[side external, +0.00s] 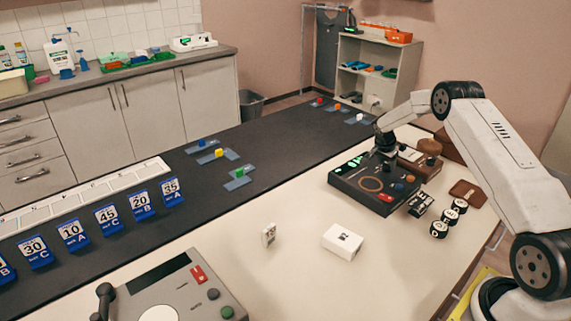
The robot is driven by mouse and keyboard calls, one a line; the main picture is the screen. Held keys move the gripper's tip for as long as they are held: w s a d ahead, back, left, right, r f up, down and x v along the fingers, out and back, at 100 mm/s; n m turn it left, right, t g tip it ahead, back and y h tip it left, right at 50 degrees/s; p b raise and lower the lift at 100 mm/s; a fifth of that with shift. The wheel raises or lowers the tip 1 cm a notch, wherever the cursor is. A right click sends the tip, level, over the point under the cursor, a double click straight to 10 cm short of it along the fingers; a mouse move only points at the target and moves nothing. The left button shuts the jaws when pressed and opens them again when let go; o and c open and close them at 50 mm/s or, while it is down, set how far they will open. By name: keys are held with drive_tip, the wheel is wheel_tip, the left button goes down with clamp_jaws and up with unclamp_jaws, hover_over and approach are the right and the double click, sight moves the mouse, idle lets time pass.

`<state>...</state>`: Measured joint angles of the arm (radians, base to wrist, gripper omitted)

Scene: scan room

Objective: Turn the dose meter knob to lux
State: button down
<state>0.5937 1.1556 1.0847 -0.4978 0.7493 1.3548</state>
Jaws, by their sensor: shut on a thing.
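A black box-shaped device (345,181), which I take to be the dose meter, lies on the pale table at right.
Brown boxes stand right behind the device. Black-and-white round items (439,229) and a brown wallet-like item (468,193) lie to its right. A white box (342,242) and a grey control panel (176,289) are nearer.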

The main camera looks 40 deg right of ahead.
drive_tip(key=shift+w+m+g, duration=0.15)
drive_tip(key=shift+m+g, duration=0.45)
drive_tip(key=shift+m, duration=1.1)
drive_tip(key=shift+r, duration=0.1)
drive_tip(key=shift+c, duration=1)
unclamp_jaws()
drive_tip(key=v, duration=0.7)
drive_tip(key=shift+r, duration=0.35)
drive_tip(key=shift+w+a, duration=0.15)
